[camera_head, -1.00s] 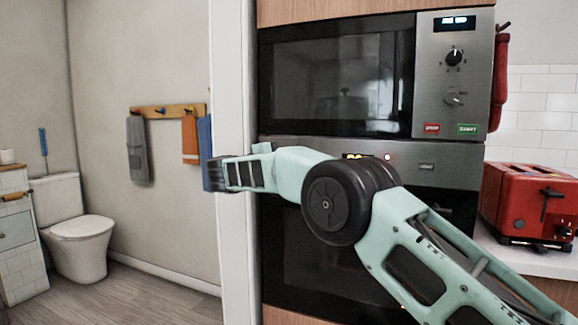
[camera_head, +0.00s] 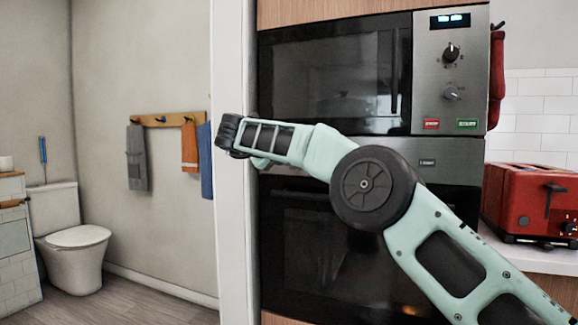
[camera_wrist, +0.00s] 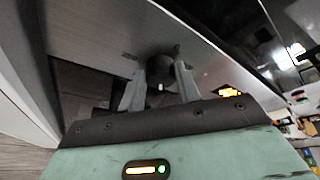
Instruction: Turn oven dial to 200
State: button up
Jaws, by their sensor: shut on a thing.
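The oven dial (camera_wrist: 160,72) is a dark round knob on the grey oven panel (camera_wrist: 95,30) in the wrist view. My gripper (camera_wrist: 160,80) has one finger on either side of it and is shut on it. The dial's markings are too small and dark to read. An orange lit display (camera_wrist: 228,91) shows to its right.
A microwave (camera_head: 335,85) with two knobs sits above the oven. A red toaster (camera_head: 530,205) stands on the counter to the right. A white door frame (camera_head: 233,60) is close to my arm on the left, with towels (camera_head: 138,160) and a toilet (camera_head: 75,240) beyond.

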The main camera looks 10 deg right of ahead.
jog(key=m+y+b, duration=0.1)
jog(key=b, duration=0.1)
jog(key=m+t+y+b, duration=0.1)
jog(key=m+b, duration=0.2)
jog(key=b, duration=0.1)
jog(key=shift+s+d+f+y+b, duration=0.1)
jog(key=shift+s+d+y+b, duration=0.1)
jog(key=shift+d+y+b, duration=0.15)
jog(key=m+t+y+b, duration=0.1)
jog(key=m+b, duration=0.2)
jog(key=b, duration=0.1)
jog(key=shift+s+y, duration=0.15)
jog(key=shift+y, duration=0.2)
jog(key=shift+r+t, duration=0.25)
jog(key=shift+t, duration=0.05)
jog(key=o, duration=1)
jog(key=b+v, duration=0.1)
jog(key=v, duration=1.6)
jog(key=shift+s+r, duration=0.1)
jog(key=shift+s, duration=0.05)
